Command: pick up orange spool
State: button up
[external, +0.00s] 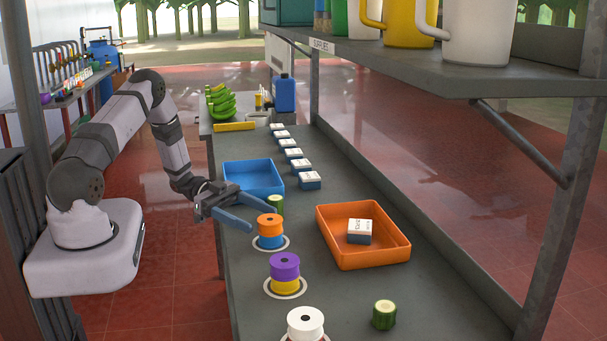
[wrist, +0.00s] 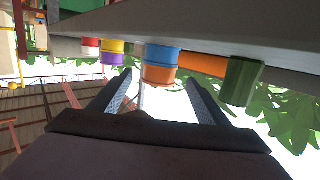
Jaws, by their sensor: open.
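The orange spool (external: 271,226) sits on top of a blue spool (external: 271,242), which stands on a white ring on the grey bench. My gripper (external: 262,218) is open and level, just left of the orange spool, with its fingers pointing toward it. In the wrist view, which is upside down, the orange spool (wrist: 160,75) shows between and beyond the two fingertips, below the blue spool (wrist: 161,54) in the picture. I cannot tell whether a finger touches the spool. Nothing is held.
A green cut cylinder (external: 277,203) stands close behind the orange spool. A purple spool (external: 285,266) on a yellow one and a white spool (external: 305,321) stand nearer the camera. An orange tray (external: 372,258) is to the right, a blue tray (external: 252,179) behind. A shelf (external: 450,72) overhangs the right.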

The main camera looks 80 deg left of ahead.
aim_at(260, 219)
jog(key=shift+w+d+r+p, duration=0.1)
jog(key=shift+w+d+p, duration=0.3)
jog(key=shift+p, duration=0.1)
jog(key=p+x, duration=0.2)
jog(key=x, duration=0.1)
jog(key=shift+d, duration=0.1)
jog(key=shift+w+d, duration=0.3)
jog(key=shift+w, duration=0.05)
jog(key=c, duration=1.1)
jog(key=shift+c, duration=0.2)
jog(key=shift+r+b, duration=1.15)
jog(key=shift+r, duration=3.75)
